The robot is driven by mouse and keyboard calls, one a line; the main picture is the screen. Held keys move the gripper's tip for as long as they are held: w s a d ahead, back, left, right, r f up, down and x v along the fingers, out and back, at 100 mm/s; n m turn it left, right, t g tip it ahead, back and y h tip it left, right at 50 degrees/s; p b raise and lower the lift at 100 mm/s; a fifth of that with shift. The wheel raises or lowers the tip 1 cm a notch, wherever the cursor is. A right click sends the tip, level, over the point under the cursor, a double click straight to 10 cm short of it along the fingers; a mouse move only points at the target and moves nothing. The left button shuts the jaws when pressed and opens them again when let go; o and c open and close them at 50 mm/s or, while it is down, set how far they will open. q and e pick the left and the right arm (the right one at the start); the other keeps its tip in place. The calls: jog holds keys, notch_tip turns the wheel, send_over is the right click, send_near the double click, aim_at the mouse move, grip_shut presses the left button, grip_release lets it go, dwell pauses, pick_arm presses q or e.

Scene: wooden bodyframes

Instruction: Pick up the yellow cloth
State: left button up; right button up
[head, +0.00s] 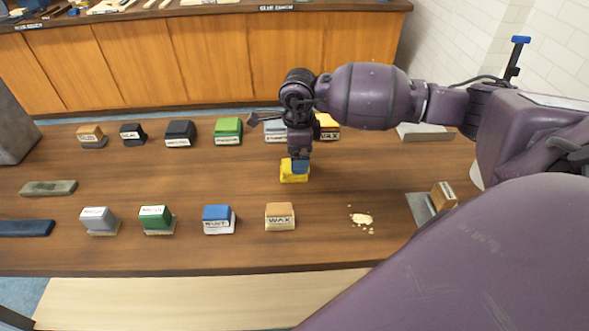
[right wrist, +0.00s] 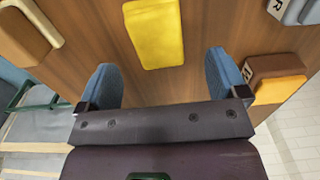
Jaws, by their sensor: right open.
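The yellow cloth (head: 293,178) is a small folded block lying on the wooden bench, near its middle. It also shows in the right wrist view (right wrist: 155,34), at the top centre. My right gripper (head: 299,164) points down just above the cloth and hides part of it in the head view. In the right wrist view my right gripper (right wrist: 164,78) is open, its two blue finger pads wide apart with nothing between them. The cloth lies beyond the fingertips, in line with the gap. My left gripper is not in view.
Labelled blocks stand in two rows on the bench (head: 200,180), including a green one (head: 228,130) behind and a tan WAX block (head: 280,216) in front. A yellow block (head: 328,127) stands close behind my gripper. Crumbs (head: 361,219) lie at the front right.

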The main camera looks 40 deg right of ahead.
jog(key=f, duration=0.5)
jog(key=shift+s+a, duration=0.1)
jog(key=shift+s, duration=0.1)
jog(key=shift+r, duration=0.1)
jog(key=c, duration=1)
jog(key=shift+r, duration=0.1)
notch_tip(320, 180, up, 20)
